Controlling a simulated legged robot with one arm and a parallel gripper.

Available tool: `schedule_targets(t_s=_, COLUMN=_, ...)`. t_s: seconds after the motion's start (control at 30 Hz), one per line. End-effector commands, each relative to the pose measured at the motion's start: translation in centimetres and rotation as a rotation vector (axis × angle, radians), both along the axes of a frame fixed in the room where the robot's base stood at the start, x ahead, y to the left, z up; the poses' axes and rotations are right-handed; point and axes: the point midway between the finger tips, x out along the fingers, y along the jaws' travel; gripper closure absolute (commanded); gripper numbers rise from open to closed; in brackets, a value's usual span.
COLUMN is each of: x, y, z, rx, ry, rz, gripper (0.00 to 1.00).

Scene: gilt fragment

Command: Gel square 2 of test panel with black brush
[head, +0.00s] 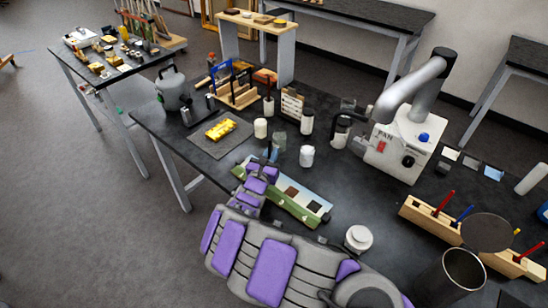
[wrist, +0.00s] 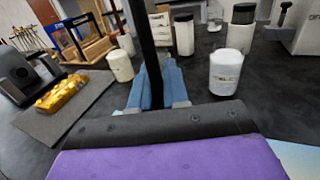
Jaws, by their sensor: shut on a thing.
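My gripper (wrist: 160,85) has blue fingers shut on the dark upright handle of the black brush (wrist: 145,40). The brush's bristles are hidden. In the head view my gripper (head: 270,153) is over the table behind the test panel, near the white jars. The test panel (head: 318,219) is a long green-edged board with brown and dark squares, and my arm covers its left part. I cannot tell which square is number 2. A white lidded jar (head: 307,156) stands right of my gripper; it also shows in the wrist view (wrist: 225,72), with small lettering.
A gilt yellow fragment (head: 220,130) lies on a grey mat (head: 207,147) at left. Several jars stand behind my gripper. A fan unit (head: 400,150) with a duct is at right. A wooden brush rack (head: 430,218) and a dark metal can (head: 452,280) are at front right.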

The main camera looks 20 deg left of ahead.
Motion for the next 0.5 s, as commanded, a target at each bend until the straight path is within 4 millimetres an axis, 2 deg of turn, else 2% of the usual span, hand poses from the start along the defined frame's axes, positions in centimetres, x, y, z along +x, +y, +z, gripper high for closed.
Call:
schedule_targets(t_s=0.17, x=0.1, y=0.0, z=0.1, rx=-0.001, ry=-0.001, rz=-0.001, gripper=1.0)
schedule_targets(t_s=0.5, x=-0.7, y=-1.6, z=-0.1, rx=-0.005, ry=-0.002, rz=0.0, gripper=1.0)
